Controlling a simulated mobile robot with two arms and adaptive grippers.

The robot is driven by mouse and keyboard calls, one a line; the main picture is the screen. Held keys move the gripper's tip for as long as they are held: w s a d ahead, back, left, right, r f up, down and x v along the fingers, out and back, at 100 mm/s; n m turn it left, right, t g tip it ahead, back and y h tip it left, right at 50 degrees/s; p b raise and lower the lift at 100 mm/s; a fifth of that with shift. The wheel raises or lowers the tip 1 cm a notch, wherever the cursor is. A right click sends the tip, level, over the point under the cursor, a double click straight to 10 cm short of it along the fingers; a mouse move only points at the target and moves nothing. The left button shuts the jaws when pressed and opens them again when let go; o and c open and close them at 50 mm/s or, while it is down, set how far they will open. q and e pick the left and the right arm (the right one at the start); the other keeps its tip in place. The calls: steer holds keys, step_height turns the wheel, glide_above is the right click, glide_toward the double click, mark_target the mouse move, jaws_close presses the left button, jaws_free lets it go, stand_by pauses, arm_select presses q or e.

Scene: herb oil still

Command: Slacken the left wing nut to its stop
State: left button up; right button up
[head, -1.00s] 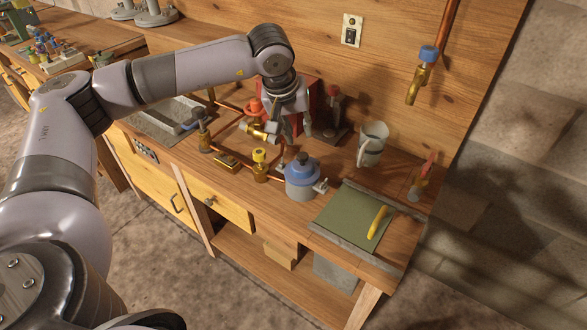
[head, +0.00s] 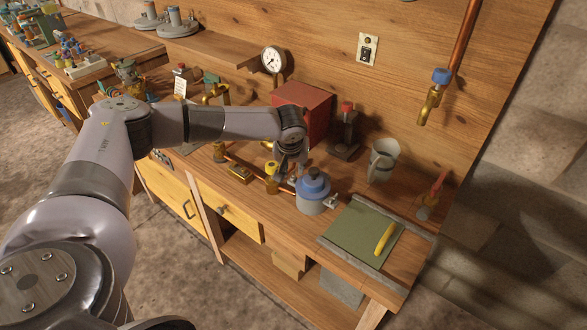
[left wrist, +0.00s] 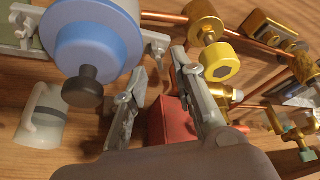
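A grey pot (head: 310,205) with a blue lid (head: 313,185) and dark knob stands on the bench; it also shows in the left wrist view (left wrist: 95,45). In the left wrist view, one wing nut (left wrist: 158,48) is on the pot's side nearer the yellow-capped valve, which is its left side in the head view. The other wing nut (left wrist: 22,25) is on the opposite side and shows in the head view (head: 331,202). My left gripper (head: 292,170) points down beside the pot. Its fingers (left wrist: 160,68) are apart and empty, with the left wing nut just beyond their tips. My right gripper is out of view.
The yellow-capped valve (head: 272,178) and copper piping stand close left of the pot. A red box (head: 303,112) is behind. A mug (head: 382,160) and a green mat (head: 360,232) with a yellow object (head: 385,239) are to the right.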

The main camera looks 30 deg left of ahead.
mark_target(294, 177)
arm_select(q)
steer(key=shift+x, duration=1.4)
steer(key=shift+c, duration=0.2)
jaws_close()
